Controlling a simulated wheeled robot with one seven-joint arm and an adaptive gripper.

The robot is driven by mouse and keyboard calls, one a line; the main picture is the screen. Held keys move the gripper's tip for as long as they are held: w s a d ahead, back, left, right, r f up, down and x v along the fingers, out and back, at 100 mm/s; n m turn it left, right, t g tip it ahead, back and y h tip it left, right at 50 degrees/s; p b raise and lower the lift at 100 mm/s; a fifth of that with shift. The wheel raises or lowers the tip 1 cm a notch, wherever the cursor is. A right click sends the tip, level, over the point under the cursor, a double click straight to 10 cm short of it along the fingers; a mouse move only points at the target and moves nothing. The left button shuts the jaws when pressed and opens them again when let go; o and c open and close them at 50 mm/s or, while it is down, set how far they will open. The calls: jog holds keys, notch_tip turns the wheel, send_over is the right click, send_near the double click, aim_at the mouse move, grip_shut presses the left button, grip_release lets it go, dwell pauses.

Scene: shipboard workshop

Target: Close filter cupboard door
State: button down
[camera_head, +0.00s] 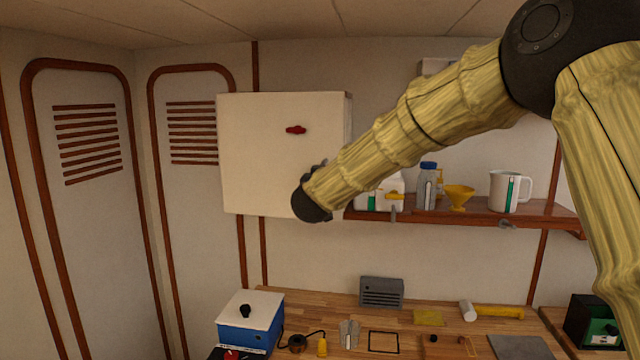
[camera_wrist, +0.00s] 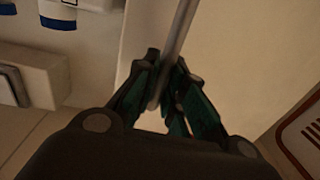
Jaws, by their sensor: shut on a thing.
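The filter cupboard (camera_head: 262,165) is a white box high on the wall, left of the shelf. A small red fitting (camera_head: 296,129) sits on its front face. How far its door stands open cannot be told from here. My gripper (camera_wrist: 166,82) is at the cupboard's lower right front, and my own wrist mostly hides it in the head view. In the wrist view its fingers are shut on a thin grey upright bar (camera_wrist: 179,32). Whether this is a handle or the door's edge is unclear. A pale panel (camera_wrist: 250,60) lies just right of it.
A wooden shelf (camera_head: 470,214) right of the cupboard holds a blue-capped bottle (camera_head: 427,185), a yellow funnel (camera_head: 459,196) and a white jug (camera_head: 508,190). The workbench below carries a blue box (camera_head: 245,335), a grey vented box (camera_head: 381,292) and a mallet (camera_head: 490,311).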

jog(key=shift+w+d, duration=0.2)
jog(key=shift+w, duration=0.25)
jog(key=shift+w+d, duration=0.2)
jog(key=shift+w, duration=0.25)
jog(key=c, duration=1.5)
grip_release()
jog(key=shift+s, duration=0.1)
jog(key=shift+s+a, duration=0.1)
jog(key=s, duration=0.7)
jog(key=s+a, duration=0.1)
jog(key=s, duration=0.3)
jog(key=shift+s, duration=0.35)
